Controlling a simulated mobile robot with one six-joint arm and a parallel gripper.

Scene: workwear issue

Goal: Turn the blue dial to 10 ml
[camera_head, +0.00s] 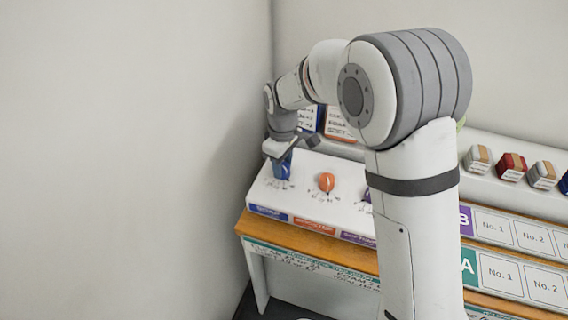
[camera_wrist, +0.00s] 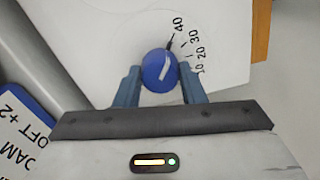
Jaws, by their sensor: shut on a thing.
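The blue dial (camera_wrist: 158,70) is a round knob with a white line on top, on a white panel. In the wrist view its scale reads 40, 30, 20 and 10, running clockwise down its right side. A dark pointer at the knob's edge points up and right, toward the 40. My gripper (camera_wrist: 160,72) is shut on the knob, one blue finger on each side. In the head view the blue dial (camera_head: 282,168) shows under my gripper (camera_head: 283,160) at the left end of the white console, partly hidden.
An orange dial (camera_head: 326,182) stands to the right on the same console (camera_head: 300,200). A purple dial (camera_head: 367,195) beyond it is partly hidden by my arm. Cards stand behind the console; one card (camera_wrist: 25,125) shows at lower left in the wrist view. Folded items (camera_head: 511,167) lie on a ledge at right.

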